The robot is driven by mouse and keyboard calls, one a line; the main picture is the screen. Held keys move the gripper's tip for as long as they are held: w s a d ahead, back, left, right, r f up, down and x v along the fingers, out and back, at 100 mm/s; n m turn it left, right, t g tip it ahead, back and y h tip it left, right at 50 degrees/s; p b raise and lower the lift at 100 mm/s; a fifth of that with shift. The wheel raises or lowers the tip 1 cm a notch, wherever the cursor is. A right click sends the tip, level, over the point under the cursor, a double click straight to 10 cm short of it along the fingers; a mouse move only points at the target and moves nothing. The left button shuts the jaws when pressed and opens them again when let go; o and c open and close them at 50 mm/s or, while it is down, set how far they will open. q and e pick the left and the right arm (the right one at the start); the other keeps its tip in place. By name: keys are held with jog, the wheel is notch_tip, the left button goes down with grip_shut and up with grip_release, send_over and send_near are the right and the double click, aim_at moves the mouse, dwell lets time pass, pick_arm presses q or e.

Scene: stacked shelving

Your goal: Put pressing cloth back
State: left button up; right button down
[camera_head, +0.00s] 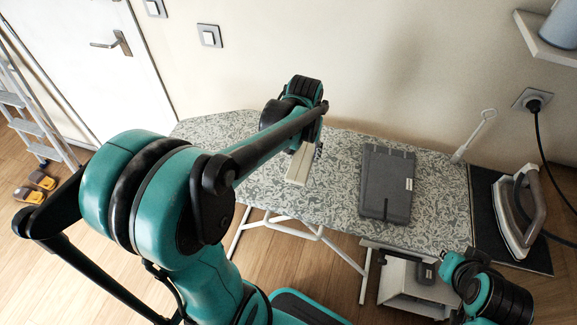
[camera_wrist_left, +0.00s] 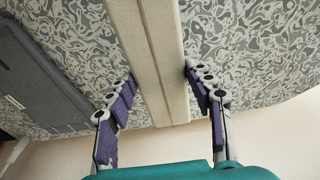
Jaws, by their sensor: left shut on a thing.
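The pressing cloth (camera_head: 299,166) appears as a narrow, pale beige folded strip over the patterned ironing board (camera_head: 225,130). In the left wrist view the cloth (camera_wrist_left: 158,60) runs between the two purple-padded fingers. My left gripper (camera_wrist_left: 158,85) is shut on it. In the head view my left wrist and arm partly cover the cloth's far end. I cannot tell whether the cloth touches the board. Part of my right arm shows at the lower right of the head view; its fingers cannot be made out.
A closed dark grey case (camera_head: 387,185) lies on the board, right of the cloth; it also shows in the left wrist view (camera_wrist_left: 38,75). An iron (camera_head: 519,215) rests on a dark pad (camera_head: 487,205) at the right. A white box-like object (camera_head: 405,290) stands below the board's front edge.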

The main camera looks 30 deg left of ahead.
pick_arm(q)
jog(key=a, duration=0.1)
jog(key=s+a+f, duration=0.1)
jog(key=a+f, duration=0.1)
jog(key=shift+s+a+f+b, duration=0.2)
jog(key=shift+s+b, duration=0.2)
jog(key=shift+f+b, duration=0.9)
jog(key=shift+f, duration=1.05)
jog(key=shift+f, duration=0.25)
jog(key=o, duration=1.1)
jog(key=shift+o, duration=0.2)
jog(key=shift+r, duration=0.1)
